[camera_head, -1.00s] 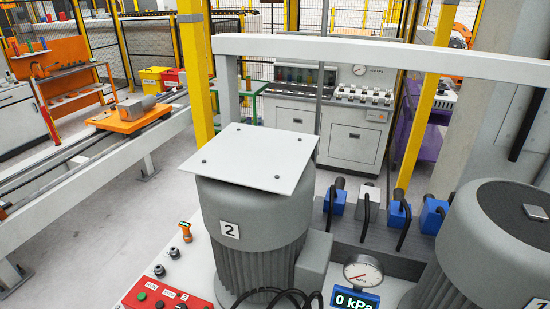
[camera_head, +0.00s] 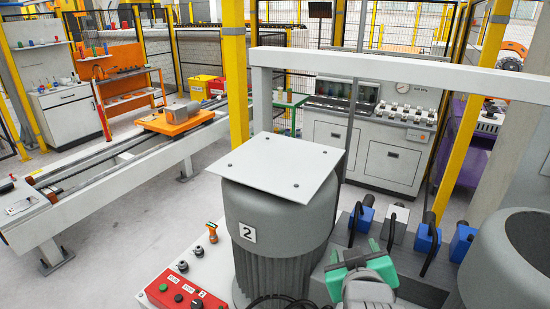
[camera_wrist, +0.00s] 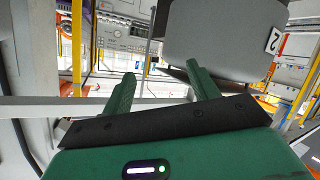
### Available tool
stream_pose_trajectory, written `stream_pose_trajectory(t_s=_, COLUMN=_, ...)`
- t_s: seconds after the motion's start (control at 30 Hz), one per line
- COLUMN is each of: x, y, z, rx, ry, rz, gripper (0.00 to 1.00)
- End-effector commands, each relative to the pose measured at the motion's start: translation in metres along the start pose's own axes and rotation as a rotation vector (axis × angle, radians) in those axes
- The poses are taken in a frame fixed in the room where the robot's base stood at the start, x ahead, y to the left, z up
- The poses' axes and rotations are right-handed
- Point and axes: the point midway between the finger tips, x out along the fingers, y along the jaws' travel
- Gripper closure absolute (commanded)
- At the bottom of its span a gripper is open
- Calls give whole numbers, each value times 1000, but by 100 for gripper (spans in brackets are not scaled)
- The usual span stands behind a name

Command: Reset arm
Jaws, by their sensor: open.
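My gripper (camera_head: 361,254) has green fingers and shows at the bottom right of the head view, in front of the valve row and right of the grey motor-like unit marked 2 (camera_head: 280,222). In the wrist view my gripper (camera_wrist: 162,82) has its two green fingers spread apart, with nothing between them. The unit marked 2 also shows in the wrist view (camera_wrist: 215,40), upside down beyond the fingers. A white plate (camera_head: 275,162) lies on top of that unit.
A grey frame bar (camera_head: 370,66) spans above the units. A second grey unit (camera_head: 510,260) is at the right edge. A red button box (camera_head: 178,291) is front left. A conveyor with an orange carriage (camera_head: 175,122) runs at left.

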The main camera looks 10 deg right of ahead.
Motion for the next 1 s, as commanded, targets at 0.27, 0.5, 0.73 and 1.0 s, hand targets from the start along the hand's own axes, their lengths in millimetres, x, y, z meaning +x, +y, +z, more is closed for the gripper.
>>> stream_pose_trajectory(t_s=0.27, x=-172, y=-60, z=-175, rx=218, ry=616, rz=-44, gripper=41)
stream_pose_trajectory(t_s=0.5, x=-352, y=-56, z=-270, rx=433, ry=1035, rz=-165, gripper=41)
stream_pose_trajectory(t_s=0.73, x=-374, y=-28, z=-334, rx=442, ry=1021, rz=-175, gripper=41)
stream_pose_trajectory(t_s=1.0, x=-375, y=-27, z=-337, rx=444, ry=1019, rz=-178, gripper=41)
